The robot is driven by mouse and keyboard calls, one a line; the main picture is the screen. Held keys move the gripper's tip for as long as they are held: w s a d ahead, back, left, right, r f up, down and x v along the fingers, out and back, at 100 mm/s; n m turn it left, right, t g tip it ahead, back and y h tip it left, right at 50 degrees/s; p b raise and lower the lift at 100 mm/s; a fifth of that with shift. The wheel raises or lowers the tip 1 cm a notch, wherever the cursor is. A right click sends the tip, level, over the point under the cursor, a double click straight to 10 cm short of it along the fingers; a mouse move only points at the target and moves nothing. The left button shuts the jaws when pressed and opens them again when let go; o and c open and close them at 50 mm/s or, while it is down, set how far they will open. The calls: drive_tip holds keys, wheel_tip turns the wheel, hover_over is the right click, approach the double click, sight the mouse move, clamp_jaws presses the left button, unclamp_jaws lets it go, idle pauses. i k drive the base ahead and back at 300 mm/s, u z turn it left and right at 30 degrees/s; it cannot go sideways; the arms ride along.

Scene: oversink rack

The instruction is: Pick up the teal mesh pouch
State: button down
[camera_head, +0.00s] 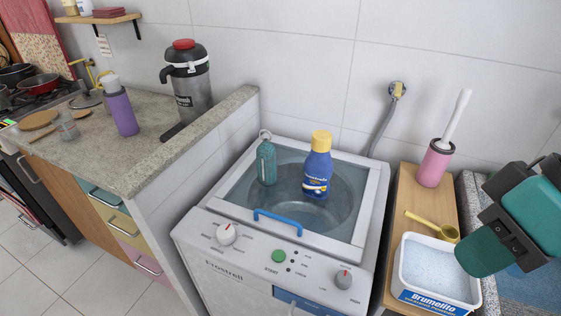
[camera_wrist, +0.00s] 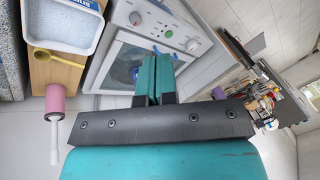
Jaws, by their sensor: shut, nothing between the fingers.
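The teal mesh pouch (camera_head: 266,162) stands upright on the glass lid of the white washing machine (camera_head: 205,243), toward its left side, with a ring at its top. A blue bottle with a yellow cap (camera_head: 318,168) stands to its right, apart from it. My gripper (camera_head: 482,252) is at the right of the head view, above the white tub and well away from the pouch. In the wrist view its teal fingers (camera_wrist: 154,68) are together with nothing between them. I cannot make out the pouch in the wrist view.
A wooden board (camera_head: 408,190) right of the machine holds a pink brush holder (camera_head: 434,165), a gold scoop (camera_head: 440,230) and a white powder tub (camera_head: 432,298). A stone counter (camera_head: 110,165) on the left carries a flask (camera_head: 187,85) and a purple bottle (camera_head: 121,110).

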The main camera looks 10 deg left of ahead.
sight(265, 151)
drive_tip(key=z, duration=2.5)
drive_tip(key=k, duration=1.95)
drive_tip(key=u, duration=2.1)
drive_tip(key=i, duration=1)
